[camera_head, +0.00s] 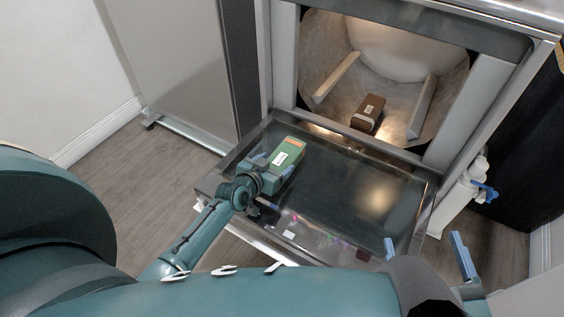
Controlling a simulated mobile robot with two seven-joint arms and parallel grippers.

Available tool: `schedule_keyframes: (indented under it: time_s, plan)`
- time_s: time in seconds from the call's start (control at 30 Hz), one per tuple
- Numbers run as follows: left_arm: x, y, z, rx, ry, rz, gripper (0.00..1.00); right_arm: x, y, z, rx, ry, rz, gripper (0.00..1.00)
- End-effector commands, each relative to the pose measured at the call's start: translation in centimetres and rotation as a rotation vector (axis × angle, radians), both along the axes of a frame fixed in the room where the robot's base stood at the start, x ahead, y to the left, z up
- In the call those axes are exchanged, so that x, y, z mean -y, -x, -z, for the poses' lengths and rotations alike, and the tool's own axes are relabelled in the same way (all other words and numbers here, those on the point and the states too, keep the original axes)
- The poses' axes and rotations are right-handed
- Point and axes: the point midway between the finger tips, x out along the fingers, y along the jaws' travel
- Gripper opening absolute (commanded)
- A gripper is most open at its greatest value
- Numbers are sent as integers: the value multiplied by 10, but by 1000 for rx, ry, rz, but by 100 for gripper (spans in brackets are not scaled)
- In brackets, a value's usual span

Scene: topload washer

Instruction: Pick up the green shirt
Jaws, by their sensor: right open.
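A green box-shaped item (286,153) with a white label and an orange end is over the left part of the opened glass door. It is the only loose green item I see; I cannot make out any shirt shape. My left gripper (272,167) has its blue fingers on either side of this item and appears shut on it. My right gripper (428,254) is at the lower right, with its two blue fingers wide apart and nothing between them. It is in front of the door's right corner, apart from the green item.
The appliance's metal drum (325,60) is open behind the lowered glass door (345,190). A dark brown box (367,110) with a white label and a large pale round shape (395,50) are inside. White bottles (465,185) stand at right. Floor is clear at left.

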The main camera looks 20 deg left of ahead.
Motion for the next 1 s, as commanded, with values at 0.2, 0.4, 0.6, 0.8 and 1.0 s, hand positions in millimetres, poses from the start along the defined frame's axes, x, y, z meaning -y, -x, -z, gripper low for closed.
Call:
schedule_keyframes:
  time_s: [0.2, 0.4, 0.6, 0.8, 1.0]
  plan:
    - [0, 0, 0, 0, 0, 0, 53, 0, 0, 0, 0, 0, 0, 83]
    - [0, 0, 0, 0, 0, 0, 37, 0, 0, 0, 0, 0, 1, 83]
    - [0, 0, -1, 2, 0, -1, 35, 0, 0, 0, -1, 0, 1, 83]
    - [0, 0, -21, 4, 1, 0, 35, 3, 0, -3, -61, 5, 15, 83]
    - [0, 0, -63, 4, 0, -1, 35, 9, 2, -4, -211, 14, 42, 83]
